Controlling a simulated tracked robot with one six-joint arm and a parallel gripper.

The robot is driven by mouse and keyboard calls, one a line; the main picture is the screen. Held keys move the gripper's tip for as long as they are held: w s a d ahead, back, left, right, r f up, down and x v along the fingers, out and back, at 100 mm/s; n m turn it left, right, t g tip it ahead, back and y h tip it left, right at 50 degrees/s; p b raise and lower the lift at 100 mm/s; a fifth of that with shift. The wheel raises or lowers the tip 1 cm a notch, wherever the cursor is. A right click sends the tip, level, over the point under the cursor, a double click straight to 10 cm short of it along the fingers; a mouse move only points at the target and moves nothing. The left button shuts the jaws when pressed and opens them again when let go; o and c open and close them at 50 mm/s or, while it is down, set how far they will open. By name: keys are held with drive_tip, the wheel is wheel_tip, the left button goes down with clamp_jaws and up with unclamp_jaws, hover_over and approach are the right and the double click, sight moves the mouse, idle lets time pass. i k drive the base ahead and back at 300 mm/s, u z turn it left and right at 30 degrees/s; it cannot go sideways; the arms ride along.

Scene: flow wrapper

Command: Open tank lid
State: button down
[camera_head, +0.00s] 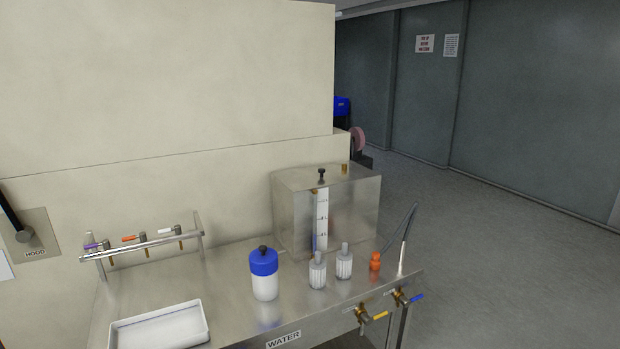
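The tank (290,215) is a box of brushed metal at the back right of the metal bench. A pale level scale with dark marks runs down its front. Its top (345,178) looks flat and closed, with a black knob (321,174) standing near the front edge. A small brass fitting (345,168) stands on the top farther back. The seam of the lid is too fine to make out. My gripper is not in view.
In front of the tank stand a blue-capped white bottle (264,285), two ribbed clear bottles (317,273) (344,264) and a small orange item (375,262). A valve rack (145,244) and white tray (160,329) are left. Yellow and blue valve handles (417,297) project from the bench front.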

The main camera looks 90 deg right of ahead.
sight(307, 177)
drive_tip(key=z, duration=2.4)
drive_tip(key=i, duration=0.6)
drive_tip(key=u, duration=0.05)
